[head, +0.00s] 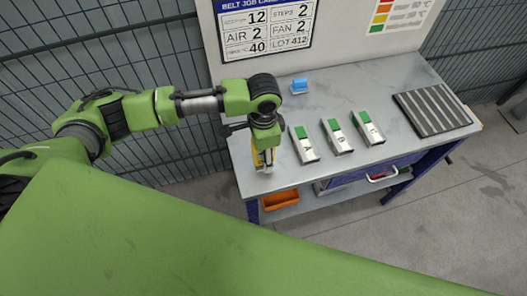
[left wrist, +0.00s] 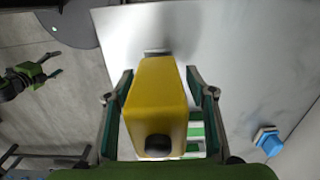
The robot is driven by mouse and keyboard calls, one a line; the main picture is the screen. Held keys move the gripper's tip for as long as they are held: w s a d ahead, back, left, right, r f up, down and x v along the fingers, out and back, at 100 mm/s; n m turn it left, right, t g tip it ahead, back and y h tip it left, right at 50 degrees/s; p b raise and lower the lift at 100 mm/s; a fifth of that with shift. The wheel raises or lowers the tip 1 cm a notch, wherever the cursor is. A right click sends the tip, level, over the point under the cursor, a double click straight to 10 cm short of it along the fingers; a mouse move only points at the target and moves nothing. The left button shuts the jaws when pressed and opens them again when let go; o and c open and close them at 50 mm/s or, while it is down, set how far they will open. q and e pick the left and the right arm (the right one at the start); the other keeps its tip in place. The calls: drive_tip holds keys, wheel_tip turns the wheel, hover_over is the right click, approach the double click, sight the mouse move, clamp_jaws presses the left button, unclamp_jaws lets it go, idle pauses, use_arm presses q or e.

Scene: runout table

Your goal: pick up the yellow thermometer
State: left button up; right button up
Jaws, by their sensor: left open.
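The yellow thermometer (left wrist: 158,92) is a tapered yellow body with a dark round knob at its near end. It lies between the two fingers of my left gripper (left wrist: 160,105) in the left wrist view. These fingers are open, one on either side; whether either touches it is hard to tell. In the head view, my left gripper (head: 263,160) points down over the table's left front corner, and a yellow strip of the thermometer (head: 257,160) shows there, mostly hidden. My right gripper (left wrist: 42,73) appears small at the left of the left wrist view, its fingers apart.
Three white-and-green devices (head: 338,137) stand right of my left gripper on the grey table (head: 345,92). A blue object (head: 299,86) lies behind, a dark ribbed mat (head: 432,112) at the right. An orange bin (head: 280,200) sits on the lower shelf.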

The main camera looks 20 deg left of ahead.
use_arm(q)
drive_tip(key=shift+s, duration=0.1)
drive_tip(key=c, duration=1.2)
use_arm(e)
drive_tip(key=shift+s, duration=0.5)
use_arm(q)
drive_tip(key=shift+r, duration=0.15)
use_arm(e)
drive_tip(key=shift+f, duration=0.15)
use_arm(q)
drive_tip(key=shift+r+b, duration=0.3)
wheel_tip(320, 180, up, 2)
drive_tip(key=shift+d+r+b, duration=0.1)
drive_tip(key=shift+r+b, duration=0.15)
drive_tip(key=shift+b, duration=0.35)
drive_tip(key=s+d+r+b, duration=0.2)
drive_tip(key=s+d+r, duration=0.1)
drive_tip(key=s+r, duration=0.6)
drive_tip(key=s, duration=0.4)
drive_tip(key=shift+s+d+r, duration=0.2)
drive_tip(key=shift+d+r, duration=0.15)
use_arm(e)
wheel_tip(320, 180, down, 4)
drive_tip(key=shift+w+r, duration=0.15)
drive_tip(key=shift+r, duration=0.05)
